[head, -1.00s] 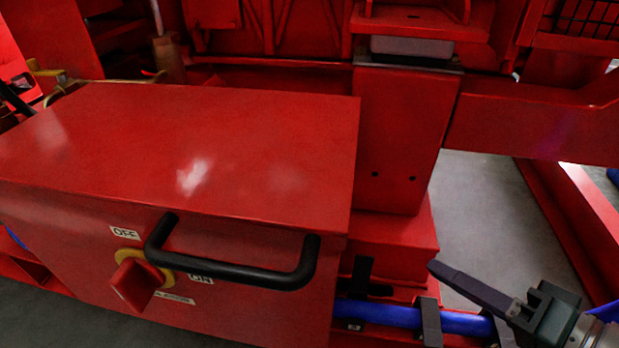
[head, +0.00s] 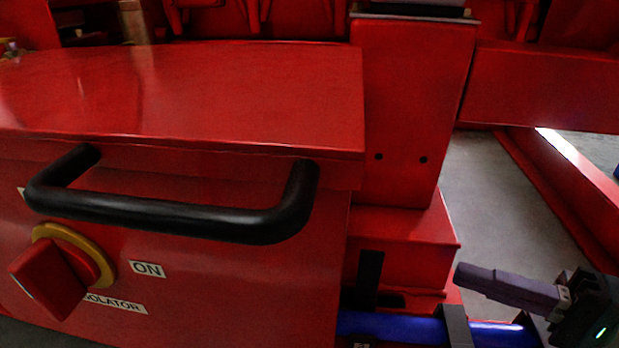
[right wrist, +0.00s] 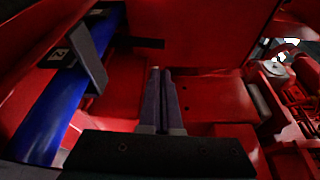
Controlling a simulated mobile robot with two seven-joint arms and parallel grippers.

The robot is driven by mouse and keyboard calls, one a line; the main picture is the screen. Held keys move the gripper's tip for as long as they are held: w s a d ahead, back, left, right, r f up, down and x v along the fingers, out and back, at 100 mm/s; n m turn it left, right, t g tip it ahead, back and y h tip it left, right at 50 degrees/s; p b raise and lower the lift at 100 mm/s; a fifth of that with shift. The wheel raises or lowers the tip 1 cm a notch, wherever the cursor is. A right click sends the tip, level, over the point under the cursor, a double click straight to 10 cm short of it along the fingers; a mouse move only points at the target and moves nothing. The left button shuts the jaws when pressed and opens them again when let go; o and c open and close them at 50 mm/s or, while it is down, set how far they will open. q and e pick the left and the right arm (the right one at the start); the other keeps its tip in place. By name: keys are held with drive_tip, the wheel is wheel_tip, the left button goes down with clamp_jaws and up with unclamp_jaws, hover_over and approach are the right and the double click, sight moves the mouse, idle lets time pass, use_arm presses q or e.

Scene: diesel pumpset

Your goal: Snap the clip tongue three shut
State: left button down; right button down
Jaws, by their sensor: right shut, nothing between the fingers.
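A blue hose (head: 400,326) runs along the bottom of the head view below the red frame. A black clip tongue (head: 369,280) stands upright by it, and a second black clip (head: 458,325) crosses it further right. In the right wrist view the hose (right wrist: 62,92) runs up the left side, with a black tongue (right wrist: 87,58) standing out beside a small marked tag. I cannot tell which clip is number three. My right gripper (head: 464,276) is shut and empty, just above and right of the second clip; its fingers (right wrist: 160,72) lie together in the wrist view. My left gripper is out of view.
A red box (head: 180,90) with a black handle (head: 170,215) and a red isolator switch (head: 55,275) fills the left. A red post (head: 405,120) and stepped block stand behind the hose. Grey floor (head: 485,185) shows open at the right.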

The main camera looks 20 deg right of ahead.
sight(369, 275)
drive_tip(key=b+x, duration=0.2)
drive_tip(key=x, duration=0.8)
drive_tip(key=shift+s+r, duration=0.15)
